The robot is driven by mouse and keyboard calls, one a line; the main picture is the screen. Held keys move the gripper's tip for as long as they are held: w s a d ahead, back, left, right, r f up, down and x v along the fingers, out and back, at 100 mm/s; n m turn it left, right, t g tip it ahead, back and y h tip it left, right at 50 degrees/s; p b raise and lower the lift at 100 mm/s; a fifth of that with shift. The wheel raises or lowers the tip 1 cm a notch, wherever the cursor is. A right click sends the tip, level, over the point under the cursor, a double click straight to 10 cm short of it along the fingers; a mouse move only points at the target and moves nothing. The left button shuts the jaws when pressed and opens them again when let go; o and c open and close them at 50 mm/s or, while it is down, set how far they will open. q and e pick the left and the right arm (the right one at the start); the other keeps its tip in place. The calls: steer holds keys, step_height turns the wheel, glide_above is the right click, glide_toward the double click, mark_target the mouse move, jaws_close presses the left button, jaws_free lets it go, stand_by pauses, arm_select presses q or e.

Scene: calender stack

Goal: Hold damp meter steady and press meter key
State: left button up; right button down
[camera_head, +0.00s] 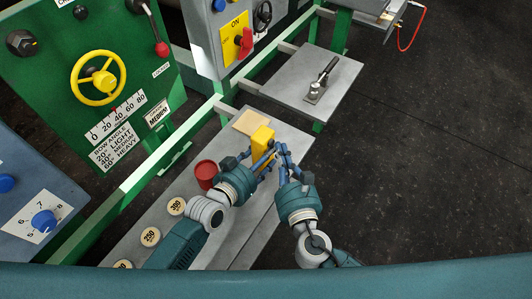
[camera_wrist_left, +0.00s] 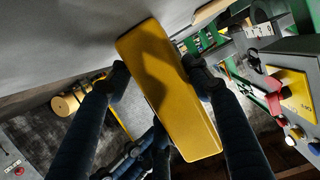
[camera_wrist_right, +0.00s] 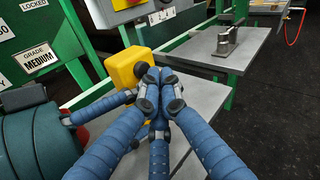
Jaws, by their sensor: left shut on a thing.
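The damp meter is a yellow block-shaped body (camera_head: 263,138), upright above the grey bench shelf in the head view. My left gripper (camera_head: 254,157) is shut on it, with a finger on each side, as the left wrist view shows its yellow body (camera_wrist_left: 168,88) between the fingers. My right gripper (camera_head: 281,152) is close beside the meter on its right. In the right wrist view its fingertips (camera_wrist_right: 158,82) are together, just in front of the yellow meter (camera_wrist_right: 128,66). I cannot tell whether they touch it. The meter key is not visible in these views.
A red cup-like object (camera_head: 206,172) and several round numbered weights (camera_head: 176,206) stand on the shelf (camera_head: 128,240) to the left. A tan block (camera_head: 249,121) lies behind the meter. A side table (camera_head: 300,85) with a metal clamp is further back. Green machine panels line the left.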

steer(key=shift+a, duration=0.1)
stand_by(0.5)
steer(key=shift+w+a, duration=0.25)
steer(key=shift+a, duration=0.05)
steer(key=shift+s+d, duration=0.25)
steer(key=shift+d, duration=0.1)
stand_by(0.3)
steer(key=s+d, duration=0.3)
steer(key=d, duration=0.2)
steer(key=shift+s, duration=0.2)
stand_by(0.4)
arm_select(q)
steer(key=o, duration=1.5)
steer(key=shift+o, duration=0.2)
